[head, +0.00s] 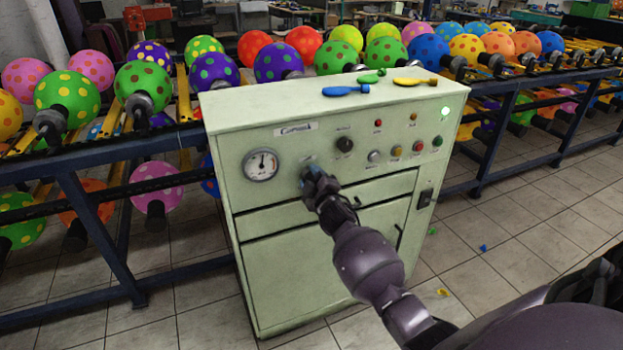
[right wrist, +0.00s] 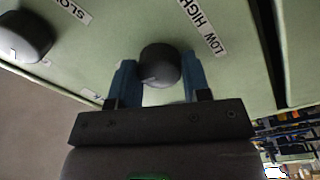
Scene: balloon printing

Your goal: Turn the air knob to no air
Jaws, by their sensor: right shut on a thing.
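The pale green control cabinet (head: 320,120) stands in front of me. My right gripper (head: 311,173) reaches its front panel, between the gauge and the upper black knob (head: 344,145). In the right wrist view my two blue fingers are on either side of a round black knob (right wrist: 160,66), shut on it. A label reading LOW HIGH is beside this knob. The gripper hides the knob in the head view. I cannot tell its exact setting. My left gripper is not in view.
A round pressure gauge (head: 262,165) is left of the gripper. Limp balloons (head: 346,90) lie on the cabinet top. Racks of spotted balloons (head: 66,98) stand on both sides.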

